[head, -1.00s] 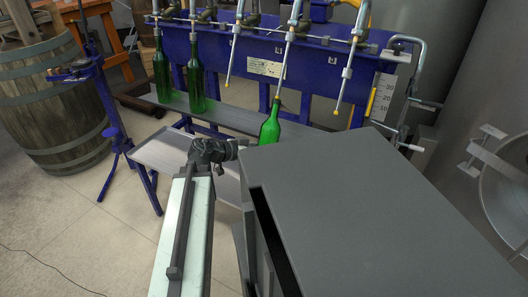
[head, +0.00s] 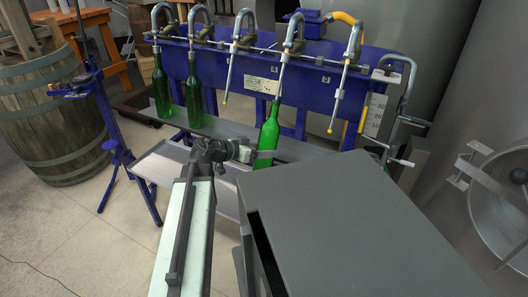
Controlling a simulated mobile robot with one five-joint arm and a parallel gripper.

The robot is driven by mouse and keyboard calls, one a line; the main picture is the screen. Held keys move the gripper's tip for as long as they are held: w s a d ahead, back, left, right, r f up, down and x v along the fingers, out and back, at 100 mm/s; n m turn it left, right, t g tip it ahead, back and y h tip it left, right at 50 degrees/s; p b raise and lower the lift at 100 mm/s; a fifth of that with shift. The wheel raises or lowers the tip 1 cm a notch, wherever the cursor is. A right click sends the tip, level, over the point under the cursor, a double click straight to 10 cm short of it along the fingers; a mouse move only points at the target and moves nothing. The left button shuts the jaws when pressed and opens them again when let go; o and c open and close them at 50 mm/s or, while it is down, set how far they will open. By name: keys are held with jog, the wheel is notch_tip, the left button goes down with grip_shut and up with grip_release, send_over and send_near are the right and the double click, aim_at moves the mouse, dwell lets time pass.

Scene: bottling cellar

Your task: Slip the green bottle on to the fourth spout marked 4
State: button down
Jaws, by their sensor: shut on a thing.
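The green bottle (head: 266,140) is upright with a slight lean in the picture, near the front of the blue filling rack. My gripper (head: 263,154) is shut around its lower body. The fourth spout from the left (head: 284,68) comes down to the bottle's mouth. Its yellow tip does not show, and the tube meets the top of the neck. I cannot tell for sure whether the tip is inside the neck or behind it. The number mark is not readable. The bottle's base is partly hidden by my own body.
Two other green bottles, the far left one (head: 161,90) and its neighbour (head: 194,95), hang under the first two spouts. The third spout (head: 230,72) and fifth spout (head: 341,90) are empty. A grey shelf (head: 225,133) runs below. A barrel (head: 50,120) stands left.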

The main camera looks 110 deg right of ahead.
aim_at(269, 119)
jog(key=shift+s+d+r+p, duration=0.55)
jog(key=shift+d+r+p, duration=0.05)
jog(key=shift+r+p, duration=1.15)
jog(key=shift+s+d+r+p, duration=0.6)
jog(key=shift+r+p, duration=1.05)
jog(key=shift+r, duration=0.15)
jog(key=shift+s+d+r+p, duration=0.55)
jog(key=shift+r+p, duration=1.15)
jog(key=shift+r, duration=0.1)
jog(key=shift+s+d+f+b, duration=0.15)
jog(key=shift+f+b, duration=0.25)
jog(key=shift+b, duration=0.2)
jog(key=s+d+f+g+b, duration=0.1)
jog(key=b, duration=0.3)
jog(key=shift+s+d+f+m+h, duration=0.25)
jog(key=shift+d+f+m+h, duration=0.05)
jog(key=shift+d+f, duration=0.05)
jog(key=s+d+g+b, duration=0.1)
jog(key=b, duration=0.1)
jog(key=s+d+f+b, duration=0.1)
jog(key=b, duration=0.1)
jog(key=shift+s+d+f+m+g+h+b, duration=0.1)
jog(key=shift+f+m+g+h+b, duration=0.2)
jog(key=shift+g+h+b, duration=0.1)
jog(key=shift+f+b, duration=0.9)
jog(key=shift+c, duration=1.3)
grip_release()
jog(key=p+v, duration=0.1)
jog(key=v, duration=0.7)
